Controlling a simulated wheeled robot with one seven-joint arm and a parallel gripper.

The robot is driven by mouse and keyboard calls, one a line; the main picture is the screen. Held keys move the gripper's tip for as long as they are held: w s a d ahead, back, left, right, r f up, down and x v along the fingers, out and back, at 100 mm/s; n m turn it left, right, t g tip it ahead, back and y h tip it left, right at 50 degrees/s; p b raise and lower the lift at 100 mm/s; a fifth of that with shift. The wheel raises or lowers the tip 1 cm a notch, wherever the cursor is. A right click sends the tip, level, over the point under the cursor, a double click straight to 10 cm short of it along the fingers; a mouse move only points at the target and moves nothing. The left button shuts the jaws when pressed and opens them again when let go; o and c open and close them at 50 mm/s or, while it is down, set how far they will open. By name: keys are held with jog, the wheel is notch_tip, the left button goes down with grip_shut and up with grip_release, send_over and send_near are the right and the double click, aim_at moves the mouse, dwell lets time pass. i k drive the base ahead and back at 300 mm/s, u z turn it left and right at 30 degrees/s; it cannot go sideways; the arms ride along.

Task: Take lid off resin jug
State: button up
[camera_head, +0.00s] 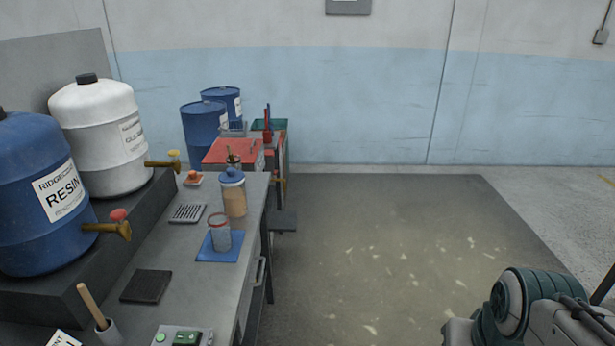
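A jug (233,198) with beige-amber contents stands upright on the grey workbench (170,265), near its right edge. A blue lid (232,175) sits on its top. Its label, if any, is too small to read. A large blue drum (30,235) labelled RESIN lies at the left with a brass tap. Part of my arm shows at the lower right, far from the jug. My gripper is out of the picture.
A white drum (95,150) stands behind the blue one. The bench also holds a grey grate (187,213), a black pad (147,287), a brush cup (108,332) and a green-button box (183,337). A red cart (232,153) stands beyond. Floor (390,260) to the right is clear.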

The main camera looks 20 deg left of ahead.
aim_at(232, 175)
jog(key=z, duration=0.25)
jog(key=i, duration=1.55)
jog(key=u, duration=1.15)
jog(key=i, duration=1.05)
jog(key=u, duration=1.45)
jog(key=i, duration=0.5)
jog(key=u, duration=0.5)
